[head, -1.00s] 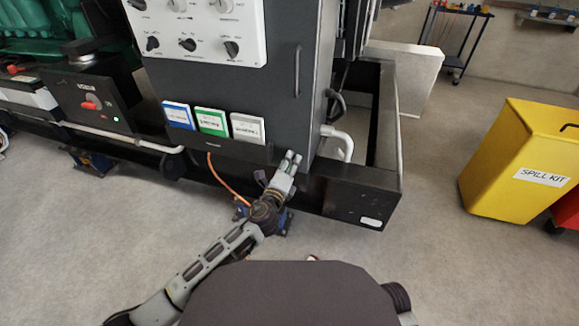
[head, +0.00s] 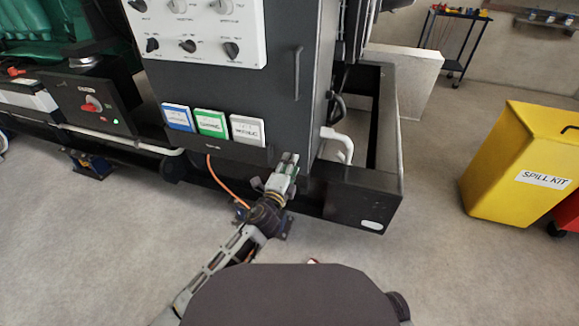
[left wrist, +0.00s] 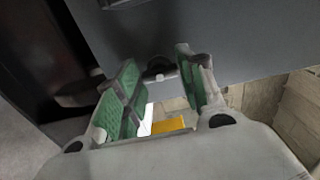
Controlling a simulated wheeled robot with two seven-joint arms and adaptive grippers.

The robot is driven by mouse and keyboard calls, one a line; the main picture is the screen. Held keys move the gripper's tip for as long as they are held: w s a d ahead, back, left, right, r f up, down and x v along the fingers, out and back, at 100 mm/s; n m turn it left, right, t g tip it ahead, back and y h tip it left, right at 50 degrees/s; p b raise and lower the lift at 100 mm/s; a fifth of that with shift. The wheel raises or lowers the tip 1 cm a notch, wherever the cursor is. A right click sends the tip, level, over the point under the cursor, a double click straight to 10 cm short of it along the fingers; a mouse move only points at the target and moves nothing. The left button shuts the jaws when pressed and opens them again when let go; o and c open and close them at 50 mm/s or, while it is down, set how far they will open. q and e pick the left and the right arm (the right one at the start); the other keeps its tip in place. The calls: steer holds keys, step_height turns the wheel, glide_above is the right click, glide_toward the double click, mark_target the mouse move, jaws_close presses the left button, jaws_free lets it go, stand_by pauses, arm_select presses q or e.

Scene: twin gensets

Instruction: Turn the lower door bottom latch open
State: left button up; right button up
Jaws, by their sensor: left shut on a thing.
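The dark grey cabinet door (head: 275,95) is upright, with a long vertical handle (head: 297,72) near its right edge. My left gripper (head: 288,160) is at the door's lower right corner. In the left wrist view its green-padded fingers (left wrist: 157,82) stand a little apart, with a small dark latch (left wrist: 158,68) between the tips against the grey panel. I take the gripper to be shut on this latch. The fingers hide the latch in the head view, and its exact angle cannot be told. My right gripper is not in view.
A white switch panel (head: 197,32) sits above blue, green and grey document boxes (head: 211,123). An orange cable (head: 228,183) hangs left of my gripper. A black base frame (head: 352,203) and white pipe (head: 340,143) lie to the right. A yellow spill kit bin (head: 520,160) stands farther right. Floor in front is clear.

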arm_select(q)
steer(key=o, duration=1)
steer(key=shift+v, duration=3.75)
